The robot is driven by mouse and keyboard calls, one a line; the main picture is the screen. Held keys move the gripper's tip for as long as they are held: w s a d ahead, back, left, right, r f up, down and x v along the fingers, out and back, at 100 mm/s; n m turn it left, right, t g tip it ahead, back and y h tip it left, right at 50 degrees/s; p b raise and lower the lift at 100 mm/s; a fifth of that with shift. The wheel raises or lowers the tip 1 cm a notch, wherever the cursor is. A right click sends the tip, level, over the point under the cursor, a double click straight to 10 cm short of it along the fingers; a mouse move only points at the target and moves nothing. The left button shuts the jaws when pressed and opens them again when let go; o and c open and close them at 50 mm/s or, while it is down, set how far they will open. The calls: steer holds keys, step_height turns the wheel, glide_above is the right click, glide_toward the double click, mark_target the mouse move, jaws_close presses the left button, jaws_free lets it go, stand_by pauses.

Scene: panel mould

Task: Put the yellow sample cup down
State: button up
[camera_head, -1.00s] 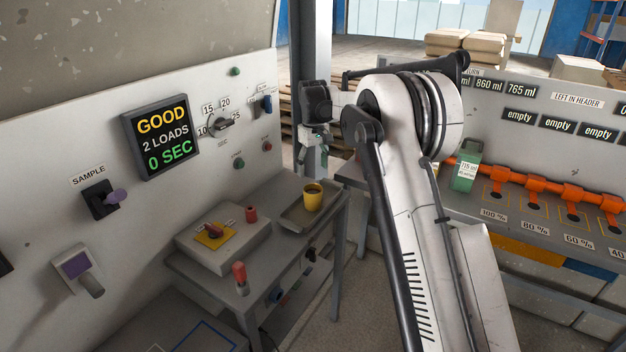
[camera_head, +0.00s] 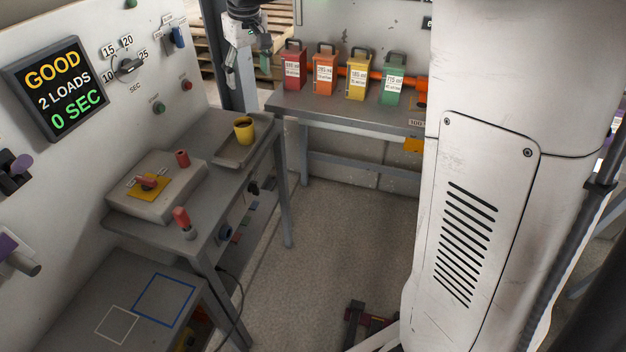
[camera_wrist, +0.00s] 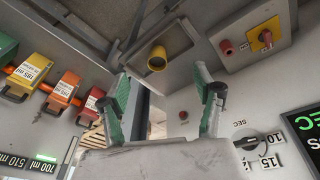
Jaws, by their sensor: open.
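The yellow sample cup (camera_head: 243,131) stands upright on the small grey tray (camera_head: 229,152) at the far end of the side bench, with dark contents showing inside. In the wrist view the cup (camera_wrist: 157,60) appears beyond and between my fingertips, not touching them. My gripper (camera_head: 231,72) is at the top of the head view, above and beyond the cup and apart from it. In the wrist view my gripper (camera_wrist: 160,76) has its two green-padded fingers spread wide with nothing held between them.
A control box (camera_head: 156,186) with a red-handled switch sits beside the tray. A red-topped lever (camera_head: 183,222) stands at the bench's front edge. Red, orange, yellow and green containers (camera_head: 325,75) line the back bench. The display (camera_head: 56,88) reads GOOD, 2 LOADS, 0 SEC.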

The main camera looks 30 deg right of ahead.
steer(key=s+f+m+t, duration=0.1)
steer(key=s+f+t, duration=0.1)
steer(key=s, duration=1.4)
steer(key=s+f+m+t, duration=0.1)
steer(key=s+f, duration=0.3)
steer(key=s, duration=1.3)
steer(key=shift+f+m+t, duration=0.25)
steer(key=shift+m+t, duration=0.15)
steer(key=shift+t, duration=0.3)
